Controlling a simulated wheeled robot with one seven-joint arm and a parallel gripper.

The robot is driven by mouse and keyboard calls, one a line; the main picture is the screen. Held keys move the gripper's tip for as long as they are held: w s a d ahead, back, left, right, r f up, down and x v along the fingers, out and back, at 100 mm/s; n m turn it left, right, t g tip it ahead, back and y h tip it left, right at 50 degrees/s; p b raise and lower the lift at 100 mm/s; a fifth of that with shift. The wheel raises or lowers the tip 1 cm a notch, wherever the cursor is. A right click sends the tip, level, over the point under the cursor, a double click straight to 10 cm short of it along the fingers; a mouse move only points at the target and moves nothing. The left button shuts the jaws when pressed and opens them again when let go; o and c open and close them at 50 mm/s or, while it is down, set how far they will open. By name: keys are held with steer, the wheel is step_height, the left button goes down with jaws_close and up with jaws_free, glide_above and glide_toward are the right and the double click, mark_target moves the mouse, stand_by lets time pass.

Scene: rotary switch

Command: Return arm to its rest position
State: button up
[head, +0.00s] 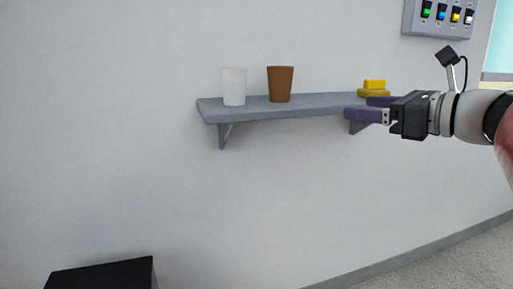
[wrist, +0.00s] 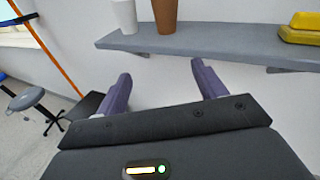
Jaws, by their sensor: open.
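My gripper (head: 360,108) reaches in from the right in the head view, at about the height of the grey shelf. Its two purple fingers point left and are apart, with nothing between them. In the wrist view my gripper (wrist: 160,85) is also open and empty, with the shelf beyond the fingertips. My arm extends out of the head view at the right edge, so the rest of it is hidden.
A grey wall shelf (head: 250,114) holds a white cup (head: 234,86), a brown cup (head: 280,84) and a yellow object (head: 374,86). A switch panel (head: 415,18) hangs at upper right. A black box (head: 105,274) stands lower left. A stool (wrist: 27,98) shows in the wrist view.

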steer(key=s+a+f+n+g+h, duration=0.2)
steer(key=s+a+f+n, duration=0.15)
steer(key=f, duration=0.25)
steer(key=s+a+f+n+g+h, duration=0.1)
steer(key=s+a+f+n, duration=0.1)
steer(key=s+f+n, duration=0.3)
steer(key=s+a+f+n+g+h, duration=0.1)
steer(key=a+f+n+g+h, duration=0.15)
steer(key=f, duration=0.35)
steer(key=s+d+f+n+h+p, duration=0.1)
steer(key=s+f+n+h, duration=0.1)
steer(key=s+f+n, duration=0.3)
steer(key=s+d+f+n+g+h, duration=0.1)
steer(key=s+f+n+h, duration=0.2)
steer(key=f+n, duration=0.6)
steer(key=shift+s+d+f+n+p, duration=0.2)
steer(key=shift+s+d+n+p, duration=0.2)
steer(key=shift+s+n, duration=0.5)
steer(key=shift+s+g+h, duration=0.15)
steer(key=shift+g+h, duration=0.1)
